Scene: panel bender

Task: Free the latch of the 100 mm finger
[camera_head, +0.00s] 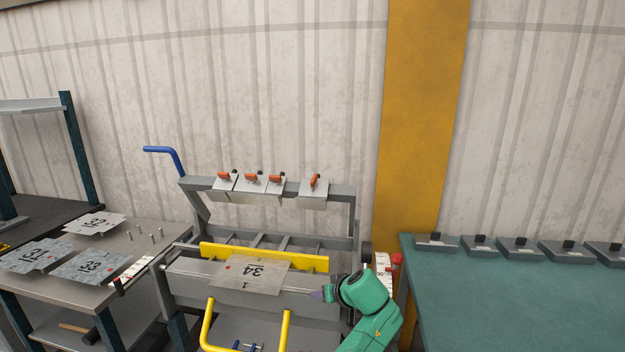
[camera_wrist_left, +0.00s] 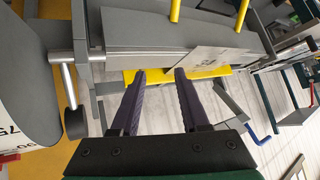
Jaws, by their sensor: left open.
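Several grey clamping fingers hang along the upper beam (camera_head: 338,190) of the bender, each with an orange latch on top. Three stand together: left (camera_head: 224,183), middle (camera_head: 249,185) and right (camera_head: 275,187). A fourth finger (camera_head: 313,193) stands apart at the right; its orange latch (camera_head: 315,181) is turned more upright than the other three. No width marks are legible, so I cannot tell which is the 100 mm finger. My left gripper (camera_head: 320,294) is open and empty, low at the bender's right front, apart from the latches. Its spread fingers show in the left wrist view (camera_wrist_left: 160,75). My right gripper is not in view.
A sheet marked 34 (camera_head: 247,272) lies on the bed before a yellow bar (camera_head: 310,262). A yellow handle (camera_head: 207,325) stands in front. A blue lever (camera_head: 165,150) rises at left. A table (camera_head: 150,240) with sheets stands left, a green table (camera_head: 500,310) with blocks right.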

